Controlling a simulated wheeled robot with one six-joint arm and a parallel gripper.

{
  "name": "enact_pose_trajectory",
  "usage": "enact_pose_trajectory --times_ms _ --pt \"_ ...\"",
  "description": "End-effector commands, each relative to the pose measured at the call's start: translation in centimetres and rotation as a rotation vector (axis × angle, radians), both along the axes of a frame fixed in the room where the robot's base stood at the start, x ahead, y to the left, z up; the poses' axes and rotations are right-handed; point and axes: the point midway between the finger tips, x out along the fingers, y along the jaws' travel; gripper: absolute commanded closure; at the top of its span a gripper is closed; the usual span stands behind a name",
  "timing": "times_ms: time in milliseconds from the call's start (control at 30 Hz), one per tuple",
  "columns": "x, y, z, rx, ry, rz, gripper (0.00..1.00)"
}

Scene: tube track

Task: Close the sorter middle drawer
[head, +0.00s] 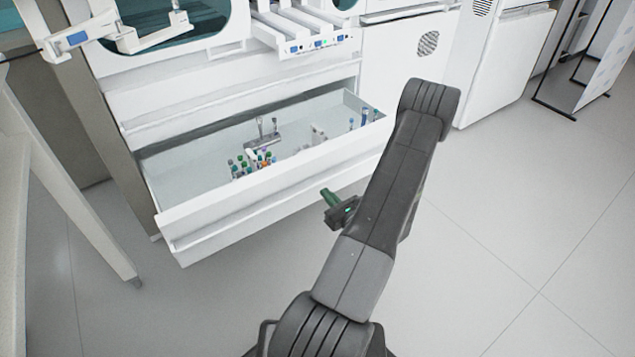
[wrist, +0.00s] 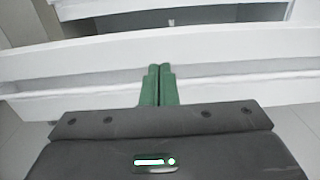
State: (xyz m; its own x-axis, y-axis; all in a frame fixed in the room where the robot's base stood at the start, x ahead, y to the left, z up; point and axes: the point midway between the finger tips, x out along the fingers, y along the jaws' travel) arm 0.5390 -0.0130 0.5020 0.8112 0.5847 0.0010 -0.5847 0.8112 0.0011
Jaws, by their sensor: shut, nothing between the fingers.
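The sorter (head: 250,75) is a white cabinet at the upper left of the head view. Its middle drawer (head: 285,185) is pulled out, with a pale interior holding tubes. My gripper (head: 328,194) has green fingers and is just in front of the drawer's front panel, near its right half. In the wrist view, the green fingers (wrist: 158,70) are together and empty, pointing at the white drawer front (wrist: 230,45). I cannot tell whether the fingertips touch the panel.
Several capped tubes (head: 252,163) and a small grey rack (head: 264,140) are in the drawer. A white table leg (head: 75,190) stands at the left. Another white unit (head: 500,60) stands at the upper right. The floor (head: 500,250) at the right is clear.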

Motion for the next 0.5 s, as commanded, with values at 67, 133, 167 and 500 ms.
enact_pose_trajectory --times_ms 67,133,167,500 --pt "0.9 0.8 -0.1 -0.002 -0.001 0.006 1.0" --pt "2.0 1.6 -0.1 -0.003 -0.004 0.007 1.0" --pt "2.5 2.0 -0.1 -0.003 -0.005 0.008 1.0" --pt "8.1 6.1 -0.1 -0.002 -0.004 0.007 1.0"
